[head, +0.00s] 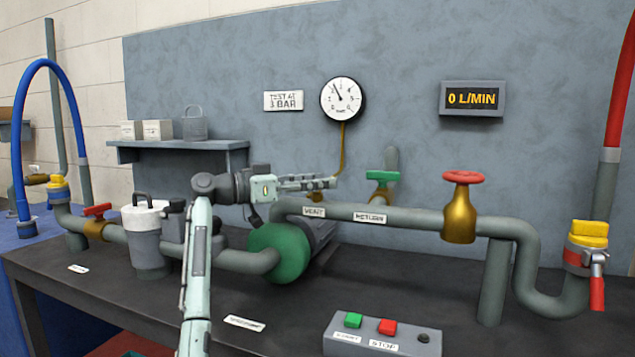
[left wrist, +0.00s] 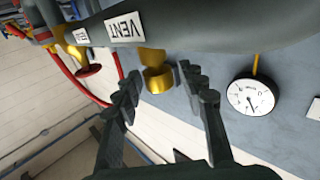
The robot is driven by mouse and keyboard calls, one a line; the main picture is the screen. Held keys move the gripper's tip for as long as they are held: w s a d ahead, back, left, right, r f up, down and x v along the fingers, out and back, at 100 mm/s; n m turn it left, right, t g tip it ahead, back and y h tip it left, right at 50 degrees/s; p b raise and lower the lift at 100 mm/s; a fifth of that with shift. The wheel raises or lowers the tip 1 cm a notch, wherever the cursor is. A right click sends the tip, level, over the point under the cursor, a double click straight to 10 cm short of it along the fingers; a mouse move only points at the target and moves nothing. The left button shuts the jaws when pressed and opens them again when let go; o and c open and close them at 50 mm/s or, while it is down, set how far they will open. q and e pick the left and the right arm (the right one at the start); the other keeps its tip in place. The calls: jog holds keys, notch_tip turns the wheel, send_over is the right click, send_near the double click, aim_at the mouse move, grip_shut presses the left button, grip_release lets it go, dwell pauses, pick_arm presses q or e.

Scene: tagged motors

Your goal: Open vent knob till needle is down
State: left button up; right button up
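The brass vent knob (head: 315,197) sits on the grey pipe above the VENT label (head: 314,211), mostly hidden by my left gripper (head: 333,182). In the left wrist view the vent knob (left wrist: 158,79) shows as a gold cylinder ahead, between the fingertips. My left gripper (left wrist: 160,88) is open, with a gap on each side of the knob; it does not appear to touch it. The pressure gauge (head: 342,99) has its needle pointing up and slightly left. The gauge (left wrist: 250,95) also shows in the left wrist view. My right gripper is not in view.
A green-handled valve (head: 382,178) and a red handwheel valve (head: 463,178) stand to the right. The flow display (head: 472,98) reads 0 L/MIN. A control box (head: 382,338) is at the bench front. A wall shelf (head: 180,145) is at the left behind my arm.

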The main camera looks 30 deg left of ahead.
pick_arm(q)
grip_shut()
